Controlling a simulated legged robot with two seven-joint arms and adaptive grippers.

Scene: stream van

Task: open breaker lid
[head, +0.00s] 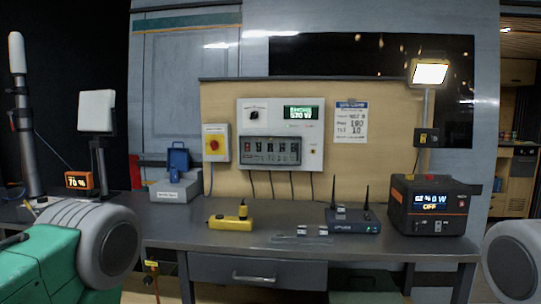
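The white breaker panel (229,128) hangs on the tan backboard above the middle of the bench. It has a dark knob (253,115) at upper left and a lit green display (301,113) at upper right. The breaker lid (272,160) looks like a smoky see-through cover over a row of breakers in the panel's lower half. It appears shut. Parts of my arms show at the lower left and lower right edges, well away from the panel. Neither gripper is in view.
The grey bench (215,261) holds a grey box with a blue part (178,185), a yellow tool (231,222), a router (353,220) and a black-orange power unit (428,205). A red-yellow switch (215,143) sits left of the panel.

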